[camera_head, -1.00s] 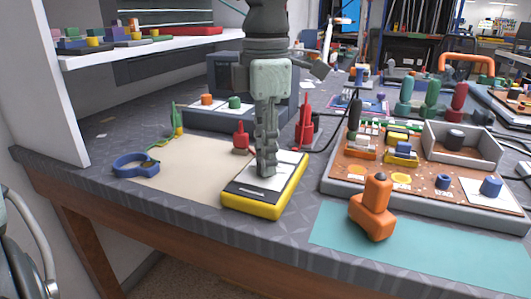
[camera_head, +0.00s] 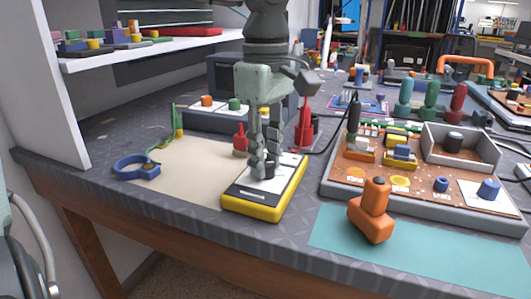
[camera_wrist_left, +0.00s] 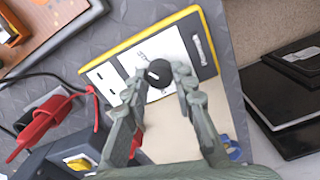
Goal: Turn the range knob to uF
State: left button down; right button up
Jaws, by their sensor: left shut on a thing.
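The yellow multimeter (camera_head: 262,206) with a white face lies flat on the table. It also shows in the left wrist view (camera_wrist_left: 203,59). Its round black range knob (camera_wrist_left: 158,73) sits between the fingertips of my left gripper (camera_wrist_left: 160,82). In the head view the left gripper (camera_head: 265,170) points down over the meter's face, shut on the knob (camera_head: 269,169). A small pale mark shows on the knob, but the labels are too small to read, so I cannot tell which range it points to. My right gripper is in neither view.
Red probes (camera_head: 305,127) stand behind the meter. An orange tool (camera_head: 373,212) stands on the teal mat (camera_head: 330,243) to the right, before a parts tray (camera_head: 335,188).

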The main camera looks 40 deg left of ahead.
aim_at(266, 162)
pick_arm(q)
jog(key=shift+m, duration=0.8)
jog(key=c, duration=1.2)
grip_release()
notch_tip(266, 162, up, 12)
jog(key=shift+r, duration=0.1)
